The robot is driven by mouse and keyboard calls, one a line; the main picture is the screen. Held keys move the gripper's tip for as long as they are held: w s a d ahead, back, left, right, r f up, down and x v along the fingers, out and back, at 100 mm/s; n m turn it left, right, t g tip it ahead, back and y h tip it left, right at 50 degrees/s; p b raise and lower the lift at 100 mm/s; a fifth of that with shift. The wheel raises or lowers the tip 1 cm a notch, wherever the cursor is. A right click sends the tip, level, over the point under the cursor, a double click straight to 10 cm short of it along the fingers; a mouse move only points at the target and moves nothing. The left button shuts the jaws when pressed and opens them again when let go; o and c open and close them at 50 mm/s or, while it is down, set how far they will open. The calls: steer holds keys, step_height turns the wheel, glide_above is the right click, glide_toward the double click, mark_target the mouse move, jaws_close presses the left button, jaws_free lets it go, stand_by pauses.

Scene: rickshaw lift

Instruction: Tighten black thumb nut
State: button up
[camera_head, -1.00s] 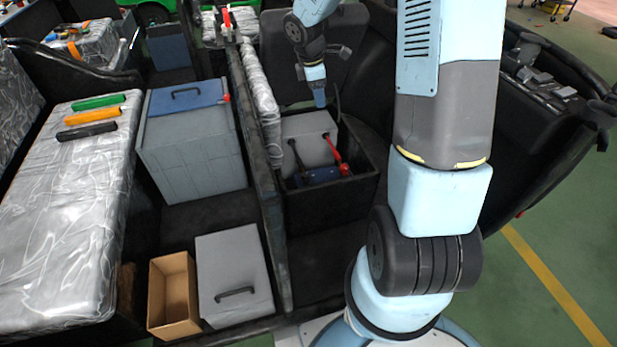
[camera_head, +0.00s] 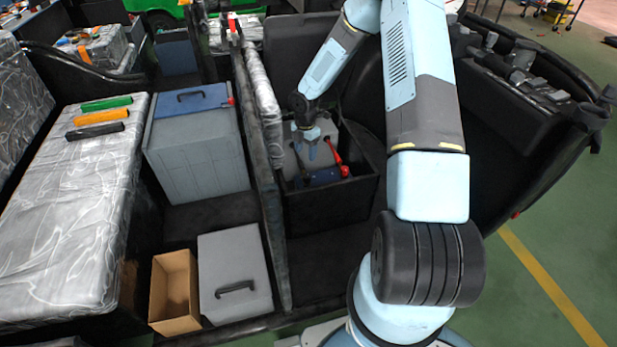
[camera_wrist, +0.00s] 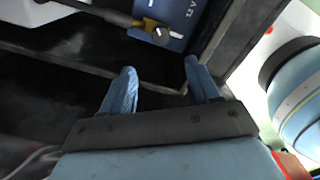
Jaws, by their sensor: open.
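My gripper (camera_head: 309,150) is open, with nothing between its blue fingers. In the head view it points down into the black battery box, above the blue battery (camera_head: 322,177). In the wrist view the gripper (camera_wrist: 160,68) shows two spread fingers, and the blue battery (camera_wrist: 178,16) lies beyond them near the top edge. The fingertips look apart from the clamp. I cannot clearly make out a black thumb nut in either view.
The battery box (camera_head: 330,207) has walls close around my gripper. A red cable (camera_head: 338,158) with a red terminal is on the battery's right. A dark partition (camera_head: 262,165) stands left of the box. Farther left are a grey chest (camera_head: 197,155) and a cardboard box (camera_head: 174,292).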

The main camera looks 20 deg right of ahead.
mark_target(307, 176)
step_height(307, 176, down, 14)
steer(key=shift+d+r, duration=0.15)
steer(key=shift+r, duration=0.1)
stand_by(0.3)
steer(key=shift+c, duration=0.2)
